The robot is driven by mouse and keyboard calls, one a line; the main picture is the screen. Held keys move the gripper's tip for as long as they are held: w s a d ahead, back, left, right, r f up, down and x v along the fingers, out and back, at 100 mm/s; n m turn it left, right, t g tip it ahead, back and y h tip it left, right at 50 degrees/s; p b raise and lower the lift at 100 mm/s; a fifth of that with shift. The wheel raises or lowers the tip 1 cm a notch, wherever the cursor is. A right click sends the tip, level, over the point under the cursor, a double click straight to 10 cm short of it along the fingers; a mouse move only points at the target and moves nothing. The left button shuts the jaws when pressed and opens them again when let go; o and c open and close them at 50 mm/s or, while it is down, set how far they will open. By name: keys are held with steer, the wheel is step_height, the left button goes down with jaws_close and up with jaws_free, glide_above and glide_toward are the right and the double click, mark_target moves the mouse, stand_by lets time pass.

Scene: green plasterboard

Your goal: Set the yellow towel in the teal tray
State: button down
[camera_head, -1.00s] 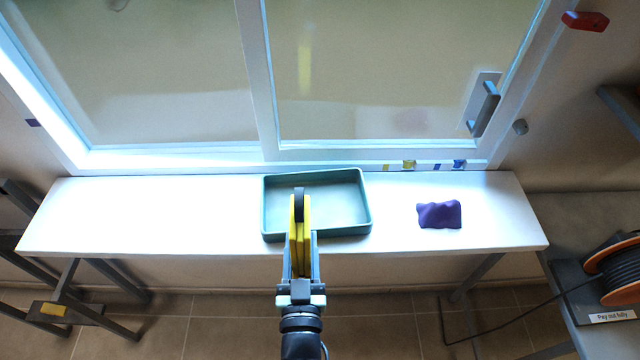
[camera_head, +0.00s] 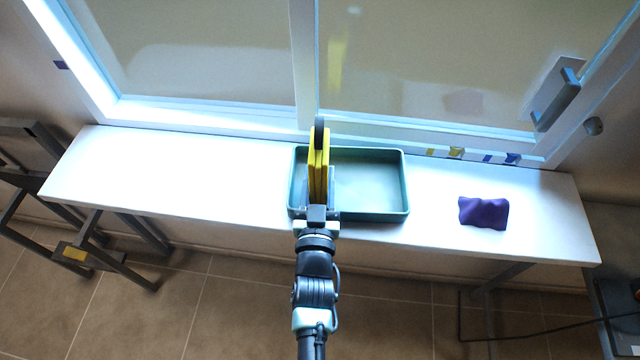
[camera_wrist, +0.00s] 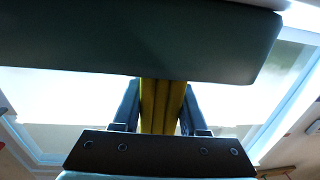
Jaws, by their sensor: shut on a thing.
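The yellow towel (camera_head: 318,165) is a narrow folded strip standing upright in my gripper (camera_head: 319,193). In the head view it overlaps the left end of the teal tray (camera_head: 385,213). I cannot tell its height above the tray floor or whether it touches. In the wrist view the towel (camera_wrist: 161,105) is pinched between the two grey fingers of my gripper (camera_wrist: 160,103). The tray is shallow, rectangular and otherwise bare, on the white sill. Its left part is partly hidden by my gripper and the towel.
A crumpled purple cloth (camera_head: 483,212) lies right of the tray on the white sill (camera_head: 180,175). The window (camera_head: 420,70) with its grey handle (camera_head: 556,97) stands behind. The sill's left side is clear.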

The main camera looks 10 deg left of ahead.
steer(key=shift+f, duration=0.75)
steer(key=shift+c, duration=2.2)
jaws_free()
steer(key=s+d+b, duration=0.1)
steer(key=s, duration=1.1)
